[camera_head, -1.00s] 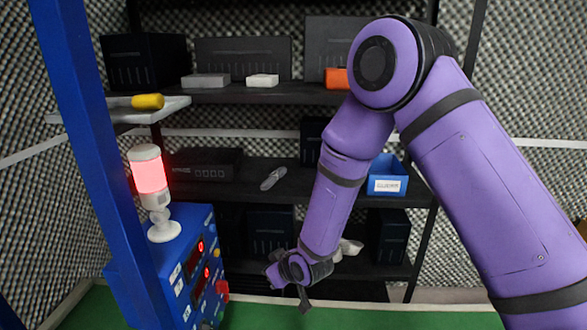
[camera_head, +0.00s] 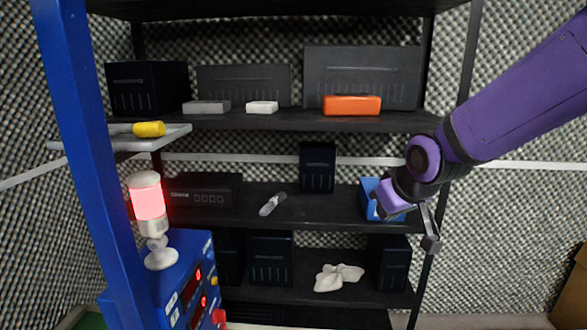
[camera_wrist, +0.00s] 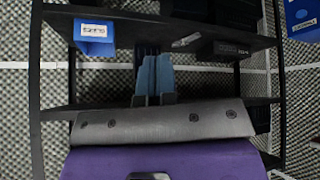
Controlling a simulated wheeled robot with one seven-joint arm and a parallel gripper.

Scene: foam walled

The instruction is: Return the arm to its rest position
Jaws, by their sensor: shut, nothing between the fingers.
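My purple arm reaches in from the right edge in the head view, with its wrist bent downward. My gripper (camera_head: 431,242) is small and dark there, hanging in front of the right end of the shelf rack. In the wrist view my gripper (camera_wrist: 154,62) shows two bluish fingers close together, shut with nothing held. The blue bin (camera_head: 370,208) on the middle shelf is partly hidden behind my wrist. It also shows at the upper left of the wrist view (camera_wrist: 94,48).
The black rack (camera_head: 290,215) holds dark boxes, an orange block (camera_head: 352,105) and a white cloth (camera_head: 338,277). A blue frame and panel with a red-lit lamp (camera_head: 149,204) stand at left. A cardboard box (camera_head: 572,295) is at lower right. Space before the rack's middle looks clear.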

